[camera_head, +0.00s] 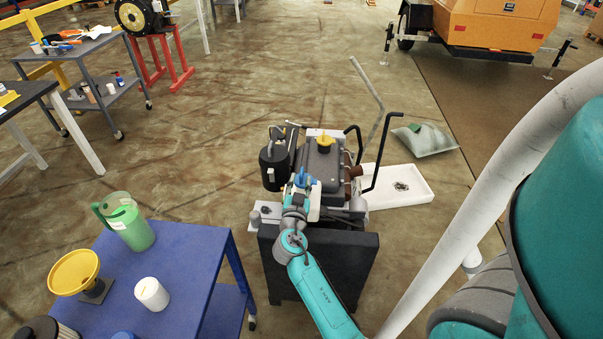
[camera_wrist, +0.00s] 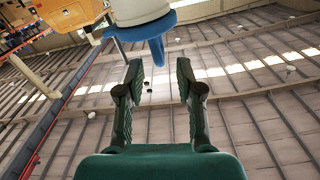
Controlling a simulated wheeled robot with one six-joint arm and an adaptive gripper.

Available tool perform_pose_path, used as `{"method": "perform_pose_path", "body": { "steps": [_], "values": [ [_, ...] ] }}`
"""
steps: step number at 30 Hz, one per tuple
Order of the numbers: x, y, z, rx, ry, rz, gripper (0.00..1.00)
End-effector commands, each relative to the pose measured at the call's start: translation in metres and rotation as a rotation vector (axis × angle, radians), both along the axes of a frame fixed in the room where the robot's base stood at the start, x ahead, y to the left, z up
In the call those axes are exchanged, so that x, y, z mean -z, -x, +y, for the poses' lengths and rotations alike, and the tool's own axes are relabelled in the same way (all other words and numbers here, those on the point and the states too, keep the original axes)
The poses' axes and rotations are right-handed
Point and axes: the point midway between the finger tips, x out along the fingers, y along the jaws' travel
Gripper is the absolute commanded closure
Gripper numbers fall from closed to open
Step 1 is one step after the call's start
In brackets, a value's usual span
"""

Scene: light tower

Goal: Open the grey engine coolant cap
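The engine (camera_head: 322,160) stands on a dark stand in the middle of the head view. A blue cap (camera_head: 301,178) sits on a white container (camera_head: 313,205) at its near side. In the wrist view the blue cap (camera_wrist: 150,25) and part of the white container (camera_wrist: 125,10) show at the top edge, just beyond my fingertips. My gripper (camera_wrist: 159,75) is open and empty, its two dark green fingers apart. In the head view my gripper (camera_head: 296,200) is close to the blue cap; whether it touches is hidden. I cannot clearly make out a grey coolant cap.
A yellow cap (camera_head: 324,141) tops the engine, and a black canister (camera_head: 273,167) is on its left. A blue table (camera_head: 190,235) with a green jug (camera_head: 128,225), yellow funnel (camera_head: 75,271) and white container (camera_head: 152,294) is at left. A white tray (camera_head: 405,190) lies right.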

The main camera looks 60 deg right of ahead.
Motion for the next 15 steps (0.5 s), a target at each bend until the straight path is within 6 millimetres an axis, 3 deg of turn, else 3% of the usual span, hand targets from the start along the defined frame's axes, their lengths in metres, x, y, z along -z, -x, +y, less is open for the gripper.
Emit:
{"method": "perform_pose_path", "body": {
  "steps": [6,15],
  "values": [
    [0.0,-0.012,-0.03,0.001,0.0,0.0,0.64],
    [0.0,-0.017,-0.042,-0.001,0.001,0.001,0.64]
  ]
}}
